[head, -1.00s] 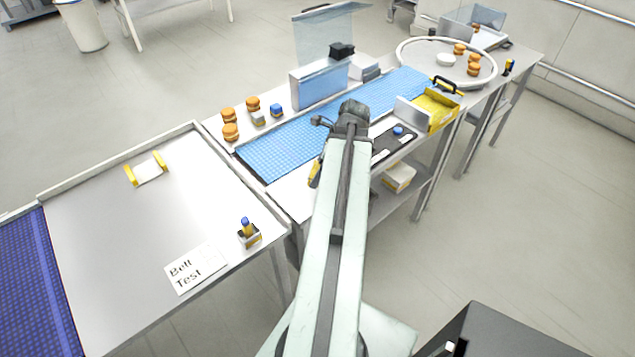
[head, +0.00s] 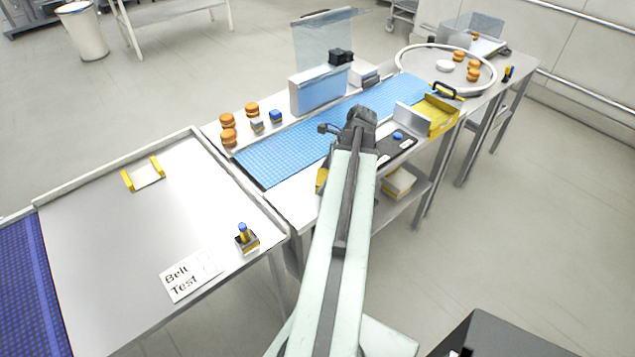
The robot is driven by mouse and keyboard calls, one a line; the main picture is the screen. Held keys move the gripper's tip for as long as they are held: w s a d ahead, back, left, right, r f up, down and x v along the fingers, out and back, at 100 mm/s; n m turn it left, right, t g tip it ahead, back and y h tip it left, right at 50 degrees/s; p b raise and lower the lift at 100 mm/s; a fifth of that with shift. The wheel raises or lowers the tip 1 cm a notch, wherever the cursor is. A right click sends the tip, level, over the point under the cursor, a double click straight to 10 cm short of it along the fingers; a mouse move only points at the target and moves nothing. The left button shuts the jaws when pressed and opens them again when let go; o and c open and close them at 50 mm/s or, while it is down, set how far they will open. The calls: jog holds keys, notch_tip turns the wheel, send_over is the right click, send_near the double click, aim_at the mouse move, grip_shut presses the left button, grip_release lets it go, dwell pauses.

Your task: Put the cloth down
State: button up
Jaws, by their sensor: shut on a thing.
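My gripper (head: 358,118) shows in the head view as the dark end of my pale arm, over the front part of the blue belt. It is shut, but its fingertips are turned away and hidden behind the wrist. The cloth in it is hidden too; I cannot make out its shape or how high it hangs. The blue belt (head: 290,149) runs along the steel table beyond and to the left of my gripper. A dark tray (head: 402,146) with a small blue thing (head: 398,135) on it lies just right of my gripper.
A yellow bin (head: 437,115) stands on the right. Orange-brown rounds (head: 228,137) and small blocks (head: 275,116) stand behind the belt. A round turntable (head: 447,48) is at the far right. The left table (head: 130,225) has wide bare room around a "Belt Test" card (head: 191,275).

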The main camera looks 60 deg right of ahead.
aim_at(317, 181)
jog(key=shift+w+f, duration=0.15)
jog(key=shift+w, duration=1.1)
jog(key=f+b, duration=0.4)
jog(key=shift+w+d, duration=0.1)
jog(key=shift+w, duration=0.3)
jog(key=shift+r, duration=0.25)
jog(key=shift+f, duration=0.15)
jog(key=o, duration=1)
